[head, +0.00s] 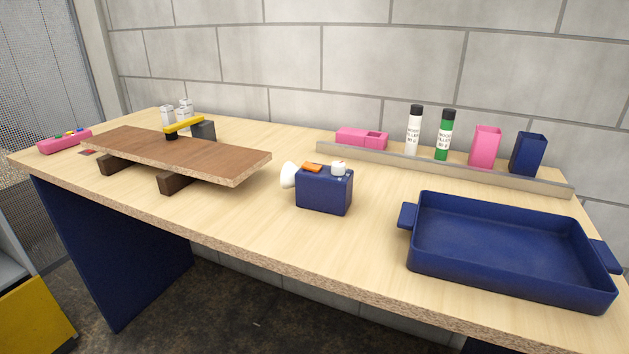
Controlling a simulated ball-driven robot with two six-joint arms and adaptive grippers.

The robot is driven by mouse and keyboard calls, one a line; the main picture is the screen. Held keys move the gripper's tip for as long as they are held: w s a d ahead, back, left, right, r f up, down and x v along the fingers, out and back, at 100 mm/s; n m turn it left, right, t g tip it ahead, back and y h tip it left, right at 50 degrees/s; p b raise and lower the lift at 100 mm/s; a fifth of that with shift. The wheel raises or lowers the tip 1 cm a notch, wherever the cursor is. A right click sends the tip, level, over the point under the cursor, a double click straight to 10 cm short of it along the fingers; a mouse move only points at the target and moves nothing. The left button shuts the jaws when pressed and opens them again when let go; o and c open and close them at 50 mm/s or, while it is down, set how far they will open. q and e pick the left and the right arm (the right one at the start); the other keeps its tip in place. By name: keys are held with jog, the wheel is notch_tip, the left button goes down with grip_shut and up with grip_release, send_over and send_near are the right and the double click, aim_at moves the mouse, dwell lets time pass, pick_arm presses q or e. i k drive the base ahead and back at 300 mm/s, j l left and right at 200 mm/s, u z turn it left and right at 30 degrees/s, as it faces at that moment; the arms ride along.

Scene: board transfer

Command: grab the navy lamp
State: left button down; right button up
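The navy lamp (324,190) is a small box standing upright on the light wood table, near the middle of the head view. A white cone-shaped head (288,175) sticks out on its left side. An orange piece (313,167) and a white knob (338,168) sit on its top. Nothing touches the lamp. Neither of my grippers shows in the head view.
A brown board (180,152) lies on dark blocks to the left, with a yellow-handled tool (184,124) behind it. A navy tray (510,250) stands at the right. A ledge (440,165) with bottles and cups runs along the back. The table (255,215) is clear around the lamp.

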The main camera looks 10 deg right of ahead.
aim_at(324, 191)
jog(key=k+l+u, duration=0.1)
jog(key=u, duration=0.25)
jog(key=k+l+u, duration=0.15)
jog(key=u, duration=0.2)
jog(key=k+l+u, duration=0.15)
jog(key=u, duration=0.2)
jog(key=l, duration=0.1)
